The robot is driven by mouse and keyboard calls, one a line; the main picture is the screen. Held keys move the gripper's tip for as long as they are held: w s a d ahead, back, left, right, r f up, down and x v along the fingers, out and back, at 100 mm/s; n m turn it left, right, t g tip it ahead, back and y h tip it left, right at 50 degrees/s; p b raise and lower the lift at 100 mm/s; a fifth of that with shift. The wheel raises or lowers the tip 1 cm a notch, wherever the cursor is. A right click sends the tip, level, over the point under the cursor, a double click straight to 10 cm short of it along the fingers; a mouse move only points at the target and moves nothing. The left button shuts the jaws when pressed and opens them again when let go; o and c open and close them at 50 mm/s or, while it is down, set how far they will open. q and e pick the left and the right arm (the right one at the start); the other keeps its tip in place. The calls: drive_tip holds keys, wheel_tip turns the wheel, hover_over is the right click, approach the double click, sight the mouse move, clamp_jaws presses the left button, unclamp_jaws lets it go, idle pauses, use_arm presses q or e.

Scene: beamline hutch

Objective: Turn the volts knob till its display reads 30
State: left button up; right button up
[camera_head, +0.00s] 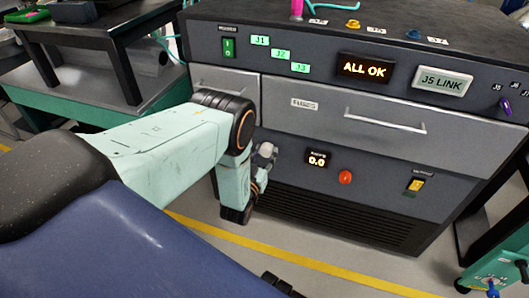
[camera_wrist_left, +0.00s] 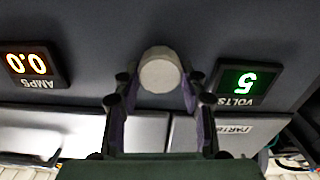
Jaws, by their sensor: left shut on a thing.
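The grey round volts knob (camera_wrist_left: 161,74) shows in the wrist view, which is upside down. It sits on the dark panel between two displays. The volts display (camera_wrist_left: 246,80) glows green and reads 5. My left gripper (camera_wrist_left: 158,84) is shut on the knob, with a finger on either side of it. In the head view my left gripper (camera_head: 258,176) is at the lower front of the cabinet. My own arm hides the volts display there. My right gripper is not in view.
The amps display (camera_head: 317,158) reads 0.0, with a red knob (camera_head: 345,177) beside it. A yellow switch (camera_head: 415,186) is farther right. Drawers with a long handle (camera_head: 372,118) are above. The upper display (camera_head: 364,69) reads ALL OK. A dark table (camera_head: 100,35) stands at left.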

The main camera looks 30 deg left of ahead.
use_arm(q)
drive_tip(key=m, duration=0.4)
drive_tip(key=shift+m+p, duration=0.3)
drive_tip(key=shift+m, duration=0.1)
drive_tip(key=m, duration=0.3)
drive_tip(key=shift+d+m, duration=0.1)
drive_tip(key=shift+m, duration=0.2)
drive_tip(key=m, duration=0.4)
drive_tip(key=shift+f+p, duration=0.1)
drive_tip(key=shift+p, duration=0.3)
drive_tip(key=shift+w+m, duration=0.1)
drive_tip(key=shift+m, duration=2.3)
drive_tip(key=o, duration=1.2)
drive_tip(key=shift+c, duration=0.2)
drive_tip(key=shift+f, duration=0.1)
